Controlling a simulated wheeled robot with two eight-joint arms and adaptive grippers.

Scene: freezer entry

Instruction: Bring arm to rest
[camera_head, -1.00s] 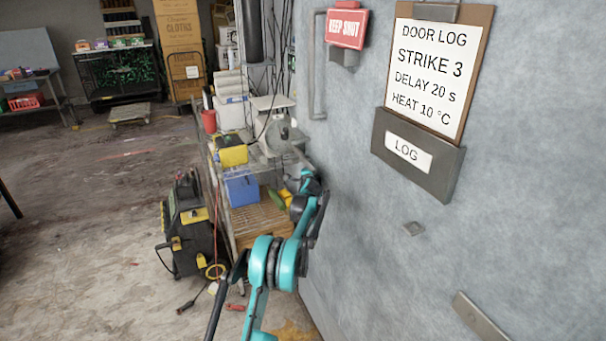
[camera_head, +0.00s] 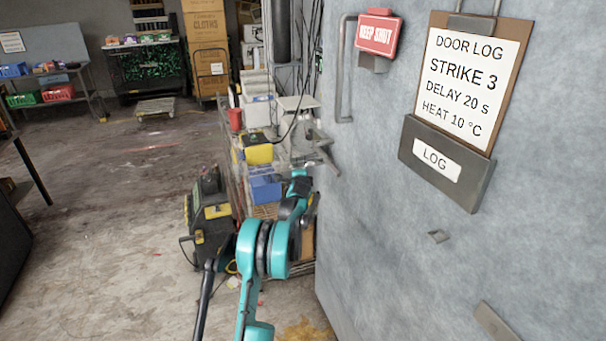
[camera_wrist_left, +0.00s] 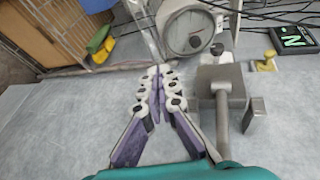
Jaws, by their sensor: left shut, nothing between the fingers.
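My left arm (camera_head: 265,248) is teal and reaches forward beside the grey door panel (camera_head: 390,230) in the head view. Its far end is near the cart, and the fingers cannot be made out there. In the left wrist view my left gripper (camera_wrist_left: 158,73) is shut and empty, its purple and white fingers meeting at the tips. A grey metal lever handle (camera_wrist_left: 222,110) stands just right of the fingers, apart from them as far as I can tell. A grey lever (camera_head: 322,157) also shows at the panel's edge in the head view. My right gripper is not in view.
A loaded cart with a blue bin (camera_head: 265,188) stands beyond my arm. A black and yellow machine (camera_head: 208,220) stands left of it. The door log clipboard (camera_head: 467,90) and red sign (camera_head: 379,34) are on the panel. Open floor lies at the left.

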